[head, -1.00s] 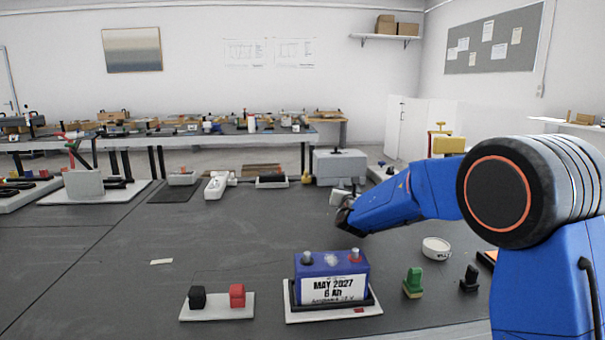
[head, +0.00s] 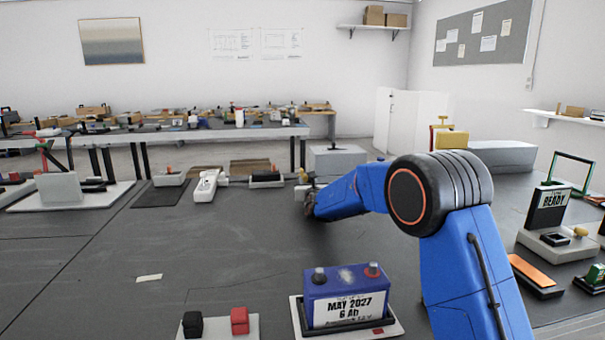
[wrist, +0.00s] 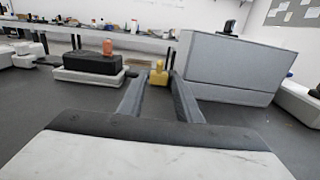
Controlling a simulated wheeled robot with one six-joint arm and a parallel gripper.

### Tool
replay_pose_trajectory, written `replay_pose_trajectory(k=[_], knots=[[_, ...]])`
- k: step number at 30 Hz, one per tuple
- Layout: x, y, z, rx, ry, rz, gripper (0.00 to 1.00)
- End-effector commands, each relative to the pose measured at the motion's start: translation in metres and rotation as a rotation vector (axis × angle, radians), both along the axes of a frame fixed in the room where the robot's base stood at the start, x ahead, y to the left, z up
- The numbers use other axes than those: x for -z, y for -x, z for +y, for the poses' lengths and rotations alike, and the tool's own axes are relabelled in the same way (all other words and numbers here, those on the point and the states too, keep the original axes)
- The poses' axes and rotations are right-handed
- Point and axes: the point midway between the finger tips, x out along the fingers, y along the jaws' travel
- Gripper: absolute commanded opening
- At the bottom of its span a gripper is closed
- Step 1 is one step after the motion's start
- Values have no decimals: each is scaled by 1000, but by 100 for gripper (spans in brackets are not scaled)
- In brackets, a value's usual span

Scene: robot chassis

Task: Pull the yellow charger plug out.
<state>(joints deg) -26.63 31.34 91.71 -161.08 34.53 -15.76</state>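In the head view, a small yellow piece (head: 580,232) sits on a grey base beside the READY display (head: 552,208) at the right; it may be the charger plug. My gripper (head: 308,198) is far to its left, low over the bench's far part. In the wrist view my gripper (wrist: 156,80) is open, with two grey fingers apart and nothing held. Another yellow piece (wrist: 158,75) with a rounded top stands upright on the bench, seen between the fingers and apparently beyond them. Part of my gripper is hidden behind my arm in the head view.
A grey box (wrist: 232,66) stands close to the right finger, and a black block on a pale base (wrist: 90,68) lies to the left. The blue battery (head: 346,296) sits on a tray in front. An orange-topped block (head: 535,275) lies at the right.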

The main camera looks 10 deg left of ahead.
Motion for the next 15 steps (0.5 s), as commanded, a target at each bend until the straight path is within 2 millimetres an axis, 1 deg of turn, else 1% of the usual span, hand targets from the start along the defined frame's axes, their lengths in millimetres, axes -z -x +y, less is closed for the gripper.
replay_pose_trajectory(k=[1,6,15], knots=[[1,-9,2,0,0,0,31],[1,-36,11,0,1,0,31],[0,-80,23,0,0,0,31]])
